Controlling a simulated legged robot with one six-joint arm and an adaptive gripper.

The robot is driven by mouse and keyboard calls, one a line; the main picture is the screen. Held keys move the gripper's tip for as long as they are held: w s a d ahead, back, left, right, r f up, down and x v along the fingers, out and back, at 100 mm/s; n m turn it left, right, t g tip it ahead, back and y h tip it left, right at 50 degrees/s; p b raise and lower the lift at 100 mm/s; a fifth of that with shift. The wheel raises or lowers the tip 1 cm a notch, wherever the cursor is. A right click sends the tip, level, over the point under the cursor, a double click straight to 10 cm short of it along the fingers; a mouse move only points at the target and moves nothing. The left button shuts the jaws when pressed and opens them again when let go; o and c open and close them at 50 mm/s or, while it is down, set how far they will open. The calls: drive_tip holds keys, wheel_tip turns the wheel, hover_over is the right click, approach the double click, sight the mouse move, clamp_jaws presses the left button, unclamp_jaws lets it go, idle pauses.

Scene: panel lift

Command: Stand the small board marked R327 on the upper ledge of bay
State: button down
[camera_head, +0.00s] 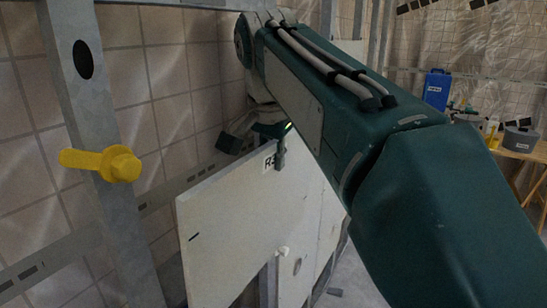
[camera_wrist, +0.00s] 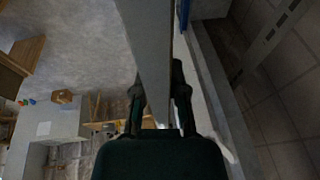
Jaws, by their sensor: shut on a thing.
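The small board (camera_head: 235,218) is a pale flat panel. Its label near the top edge shows "R3", with the rest of the marking covered by a finger. My gripper (camera_head: 281,150) is shut on the board's top edge and holds it tilted in the picture. In the wrist view, the fingers of my gripper (camera_wrist: 158,82) sit either side of the board's edge (camera_wrist: 148,40). A slotted metal rail (camera_head: 40,262) runs along the tiled wall behind the board. I cannot tell whether it is the upper ledge, or whether the board touches anything.
Another pale panel (camera_head: 327,232) shows behind the board, beneath my arm. At the far right is a wooden table (camera_head: 520,151) with a grey container and bottles; a blue container (camera_head: 436,90) is nearby.

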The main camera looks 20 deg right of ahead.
drive_tip(key=w+a, duration=0.4)
drive_tip(key=w, duration=0.2)
drive_tip(key=shift+w+a+f, duration=0.2)
drive_tip(key=shift+a+f, duration=0.15)
drive_tip(key=shift+f, duration=0.1)
drive_tip(key=shift+w+a+r+g+h, duration=0.1)
drive_tip(key=shift+w+a+g+h, duration=0.15)
drive_tip(key=shift+w+a, duration=0.3)
drive_tip(key=shift+w+a+g+h, duration=0.15)
drive_tip(key=shift+w+a+g, duration=0.15)
drive_tip(key=shift+w, duration=0.4)
idle(0.9)
drive_tip(key=shift+a, duration=0.2)
idle(0.4)
drive_tip(key=shift+f, duration=1.25)
idle(3.0)
